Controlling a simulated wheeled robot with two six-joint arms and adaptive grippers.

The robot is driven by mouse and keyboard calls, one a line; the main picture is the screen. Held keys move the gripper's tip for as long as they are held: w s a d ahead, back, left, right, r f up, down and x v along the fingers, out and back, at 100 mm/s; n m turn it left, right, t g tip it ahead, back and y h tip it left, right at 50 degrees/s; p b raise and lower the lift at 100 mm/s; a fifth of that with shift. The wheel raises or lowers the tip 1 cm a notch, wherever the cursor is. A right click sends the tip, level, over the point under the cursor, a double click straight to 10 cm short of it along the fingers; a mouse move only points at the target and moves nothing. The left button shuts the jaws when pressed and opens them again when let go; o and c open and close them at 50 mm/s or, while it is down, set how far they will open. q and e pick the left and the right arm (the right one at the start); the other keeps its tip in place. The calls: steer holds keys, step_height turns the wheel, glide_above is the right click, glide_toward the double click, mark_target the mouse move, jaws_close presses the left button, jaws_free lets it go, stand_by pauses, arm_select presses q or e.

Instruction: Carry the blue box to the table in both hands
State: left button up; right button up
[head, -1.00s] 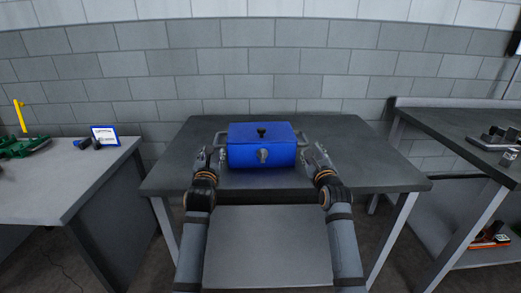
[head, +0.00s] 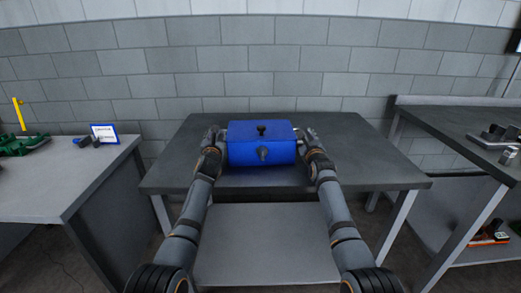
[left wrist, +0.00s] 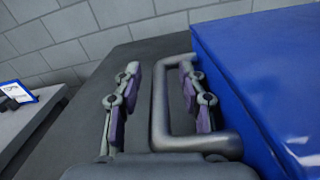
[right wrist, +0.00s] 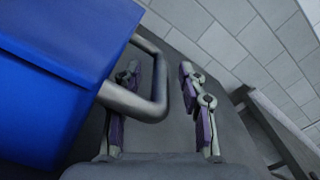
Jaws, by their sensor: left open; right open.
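The blue box (head: 262,152) sits on the dark table (head: 370,175), with a black knob on its lid and a grey knob on its front. A grey bar handle sticks out on each side. My left gripper (head: 213,136) is open at the left handle (left wrist: 158,100); in the left wrist view the bar lies between the fingers (left wrist: 158,105). My right gripper (head: 311,137) is open at the right handle (right wrist: 158,85); in the right wrist view its outer bar lies between the fingers (right wrist: 161,110). In the head view my grippers partly hide the handles.
A left table (head: 60,185) holds green parts (head: 20,144) and a small sign (head: 104,133). A right bench (head: 450,130) holds metal parts (head: 497,135), with an orange item (head: 488,236) on its lower shelf. A block wall stands behind. The dark table is clear around the box.

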arm_select(q)
steer(key=shift+w, duration=0.1)
jaws_close()
arm_select(e)
jaws_close()
arm_select(q)
steer(key=shift+r, duration=0.25)
arm_select(e)
steer(key=shift+w+r, duration=0.1)
steer(key=shift+r, duration=0.15)
arm_select(q)
steer(key=shift+w, duration=0.15)
arm_select(e)
steer(key=shift+w, duration=0.1)
